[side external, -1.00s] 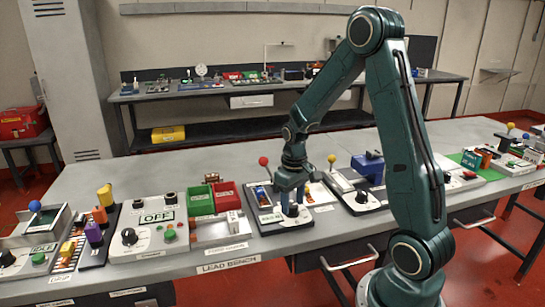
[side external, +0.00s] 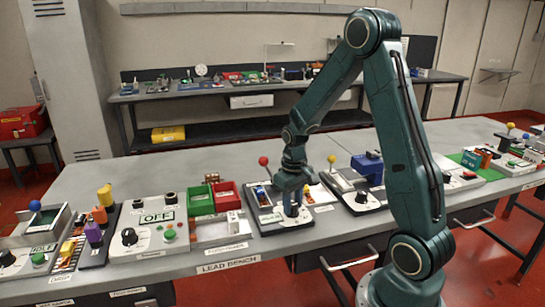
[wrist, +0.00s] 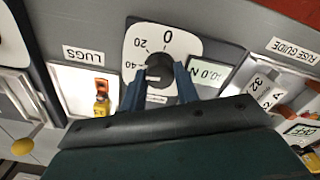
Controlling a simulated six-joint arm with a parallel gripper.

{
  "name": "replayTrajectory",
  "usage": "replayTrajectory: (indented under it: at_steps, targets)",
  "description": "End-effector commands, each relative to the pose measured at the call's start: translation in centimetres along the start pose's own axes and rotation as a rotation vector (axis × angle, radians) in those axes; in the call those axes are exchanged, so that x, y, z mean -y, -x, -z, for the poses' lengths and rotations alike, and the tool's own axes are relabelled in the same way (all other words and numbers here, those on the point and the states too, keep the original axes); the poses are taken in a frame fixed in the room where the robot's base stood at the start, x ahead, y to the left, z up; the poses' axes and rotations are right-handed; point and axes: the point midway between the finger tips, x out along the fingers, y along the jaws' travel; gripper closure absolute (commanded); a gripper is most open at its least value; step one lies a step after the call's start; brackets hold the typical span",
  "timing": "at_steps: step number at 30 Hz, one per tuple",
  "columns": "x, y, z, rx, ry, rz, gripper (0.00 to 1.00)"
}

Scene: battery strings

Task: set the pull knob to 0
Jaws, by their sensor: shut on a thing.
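The pull knob (wrist: 159,66) is a dark round knob on a white dial plate (wrist: 190,45) in the wrist view, where 0, 20 and 40 are printed around it. I cannot make out where its pointer stands. My gripper (wrist: 159,76) has its two blue fingers on either side of the knob, shut on it. A display (wrist: 207,73) beside the dial appears to read 0.0 N, upside down. In the side view my gripper (side external: 291,207) reaches down to the panel at the bench's front, and its fingers partly hide the knob.
A compartment labelled LUGS (wrist: 88,88) lies beside the dial in the wrist view. In the side view, a red-ball lever (side external: 264,161) and a yellow-ball lever (side external: 332,159) stand behind the gripper. Green and red bins (side external: 213,198) are to the left.

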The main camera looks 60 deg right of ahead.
Motion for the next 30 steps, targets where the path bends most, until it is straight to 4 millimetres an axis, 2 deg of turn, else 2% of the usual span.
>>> replayTrajectory:
  at_steps: [16, 30]
  targets:
    - [-0.02, 0.03, 0.01, -0.001, -0.396, 0.0, 0.88]
    - [-0.03, 0.04, 0.02, -0.001, -0.446, 0.0, 0.88]
